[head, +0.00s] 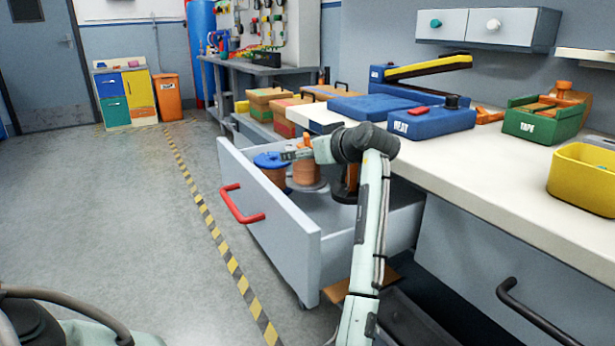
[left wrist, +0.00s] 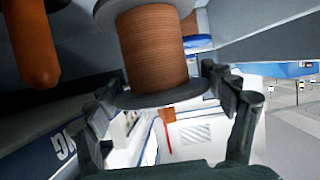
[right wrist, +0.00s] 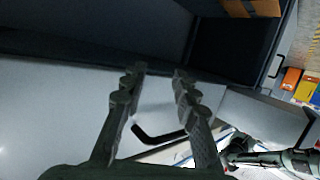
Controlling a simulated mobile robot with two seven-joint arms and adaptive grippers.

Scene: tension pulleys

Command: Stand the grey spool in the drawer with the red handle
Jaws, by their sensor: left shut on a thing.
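The grey spool (head: 307,174), wound with copper-brown wire, is upright inside the open drawer (head: 290,236) with the red handle (head: 241,204). My left gripper (head: 297,153) is shut on it at its upper end. In the left wrist view the grey spool (left wrist: 153,50) sits between the fingers (left wrist: 160,84), with one grey flange close to them. I cannot tell whether its lower flange touches the drawer floor. My right gripper is outside the head view; in the right wrist view its fingers (right wrist: 157,74) are apart and empty.
A blue-flanged spool (head: 271,161) stands left of the grey one, close by. An orange item with a dark base (head: 347,186) stands to its right in the drawer. The worktop (head: 470,172) holds several boxes. A black drawer handle (head: 535,310) is at lower right.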

